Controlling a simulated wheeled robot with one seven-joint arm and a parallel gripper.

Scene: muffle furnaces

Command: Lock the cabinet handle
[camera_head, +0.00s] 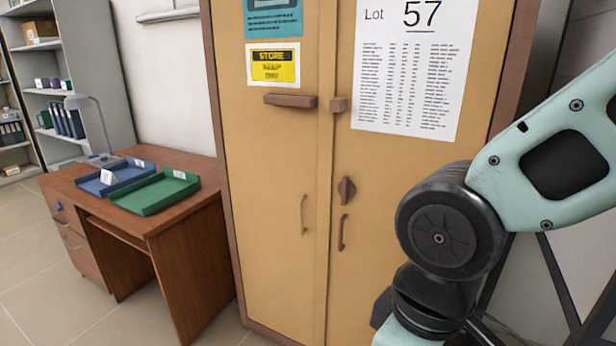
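A tall tan cabinet (267,160) with two doors and a brown frame fills the middle of the head view. A brown bar-shaped handle (290,101) lies level on the left door, its right end near the seam. A small brown block (338,105) sits on the right door, with a gap between it and the bar. A dark brown turn knob (346,190) is on the right door, above a curved pull (343,232). Another curved pull (303,214) is on the left door. Both doors look closed. My arm is at the right; my gripper is not in view.
A wooden desk (180,222) stands left of the cabinet with a green tray (156,193), a blue tray (114,177) and a lamp (95,120). Shelves (97,60) stand behind. Free floor (50,300) shows at the lower left. Dark slanted bars are at the lower right.

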